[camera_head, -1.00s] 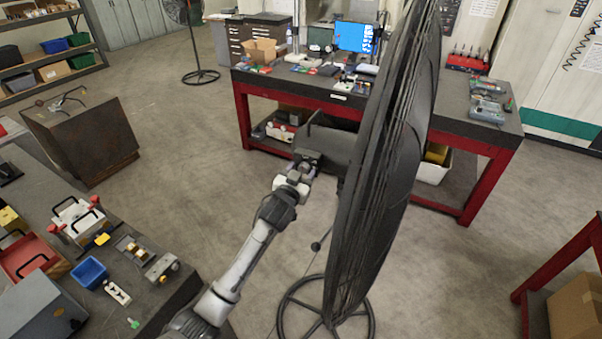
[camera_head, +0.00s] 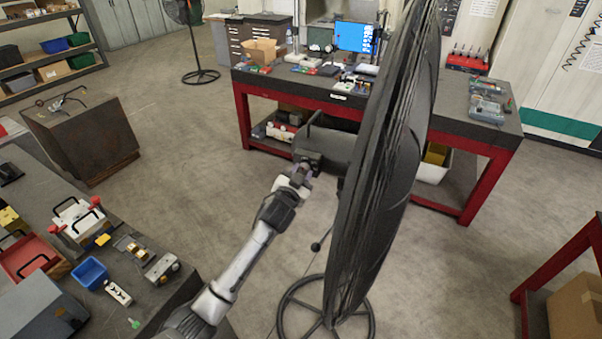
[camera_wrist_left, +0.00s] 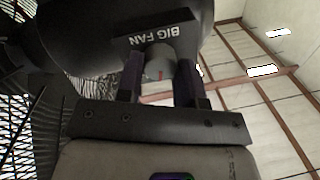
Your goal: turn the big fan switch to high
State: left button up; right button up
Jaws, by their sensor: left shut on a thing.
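The big fan (camera_head: 385,165) stands on a round base ring, its large black cage seen edge-on at the right of centre in the head view. Its dark motor housing (camera_head: 328,146) is on the cage's left side. In the left wrist view the housing carries the label "BIG FAN" (camera_wrist_left: 160,34). The grey switch knob (camera_wrist_left: 160,62) with a red mark sits below that label. My left gripper (camera_head: 307,168) is at the back of the housing, its two fingers on either side of the knob, shut on it; it also shows in the left wrist view (camera_wrist_left: 160,80). My right gripper is not in view.
A red-framed workbench (camera_head: 470,138) with a monitor and tools stands behind the fan. A dark bench (camera_head: 190,285) with a blue bin (camera_head: 90,272) and mould parts is at the left. A brown cabinet (camera_head: 85,140) stands beyond it. Open floor lies between.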

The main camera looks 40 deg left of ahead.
pick_arm(q)
jog(key=m, duration=0.4)
jog(key=shift+m+p, duration=0.35)
jog(key=shift+m, duration=0.05)
jog(key=m, duration=0.4)
jog(key=shift+t+h+p, duration=0.3)
jog(key=m, duration=0.4)
jog(key=shift+a+p, duration=0.1)
jog(key=shift+p, duration=0.3)
jog(key=shift+m+h+p, duration=0.3)
jog(key=shift+m, duration=1.3)
jog(key=o, duration=0.9)
jog(key=shift+f, duration=0.1)
jog(key=shift+s, duration=0.1)
